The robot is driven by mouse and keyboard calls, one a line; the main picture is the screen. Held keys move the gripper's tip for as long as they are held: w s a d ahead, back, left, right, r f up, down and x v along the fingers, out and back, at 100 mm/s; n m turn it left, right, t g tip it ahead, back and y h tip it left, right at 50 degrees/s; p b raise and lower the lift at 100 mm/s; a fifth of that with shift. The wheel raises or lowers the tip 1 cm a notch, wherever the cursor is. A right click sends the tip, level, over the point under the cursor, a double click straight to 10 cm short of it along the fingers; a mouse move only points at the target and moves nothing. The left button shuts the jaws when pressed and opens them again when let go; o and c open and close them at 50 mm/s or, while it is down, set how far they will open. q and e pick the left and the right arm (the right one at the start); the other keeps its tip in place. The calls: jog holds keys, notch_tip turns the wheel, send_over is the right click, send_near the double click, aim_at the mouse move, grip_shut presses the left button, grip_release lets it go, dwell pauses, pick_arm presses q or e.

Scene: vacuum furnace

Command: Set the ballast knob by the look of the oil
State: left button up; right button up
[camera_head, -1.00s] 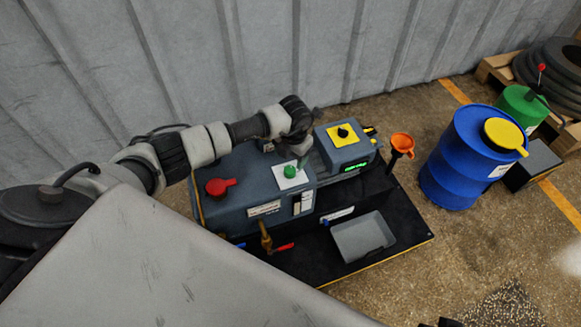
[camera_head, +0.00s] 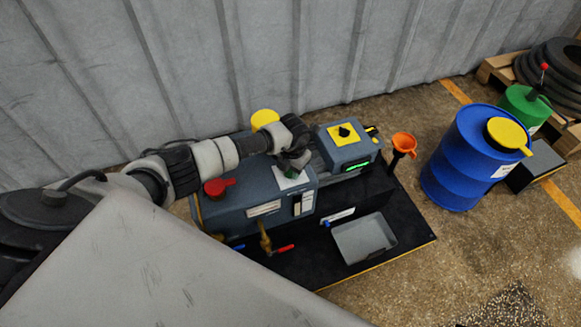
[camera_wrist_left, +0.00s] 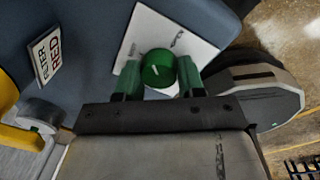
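The green ballast knob (camera_wrist_left: 158,68) has a white pointer mark and sits on a white plate (camera_wrist_left: 186,42) on the blue-grey pump (camera_head: 245,195). My left gripper (camera_wrist_left: 159,72) points at it with green fingers apart, one on either side of the knob. I cannot tell whether the fingers touch it. In the head view my left gripper (camera_head: 292,174) mostly hides the knob. A small framed window (camera_head: 297,204) is on the pump's front, too small to tell the oil's look. My right gripper is not in view.
A red handle (camera_head: 219,186) is on the pump's left. A grey box with a yellow-plated black knob (camera_head: 344,131) stands right. A grey tray (camera_head: 364,238), orange funnel (camera_head: 404,141) and blue drum (camera_head: 465,165) are nearby. A yellow round thing (camera_head: 264,118) is behind my arm.

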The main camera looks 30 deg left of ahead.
pick_arm(q)
jog(key=c, duration=0.3)
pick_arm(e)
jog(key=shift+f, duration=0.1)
pick_arm(q)
jog(key=m+b, duration=0.1)
jog(key=m, duration=0.5)
jog(key=shift+b, duration=0.3)
jog(key=shift+m+b, duration=0.3)
jog(key=shift+m, duration=1.3)
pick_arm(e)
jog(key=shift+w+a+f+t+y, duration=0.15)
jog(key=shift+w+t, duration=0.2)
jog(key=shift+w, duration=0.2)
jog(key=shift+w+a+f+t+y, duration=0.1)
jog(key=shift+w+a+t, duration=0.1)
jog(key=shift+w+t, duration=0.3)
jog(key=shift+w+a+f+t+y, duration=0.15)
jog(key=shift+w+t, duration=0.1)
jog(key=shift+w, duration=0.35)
pick_arm(q)
jog(key=o, duration=0.9)
jog(key=shift+r, duration=0.1)
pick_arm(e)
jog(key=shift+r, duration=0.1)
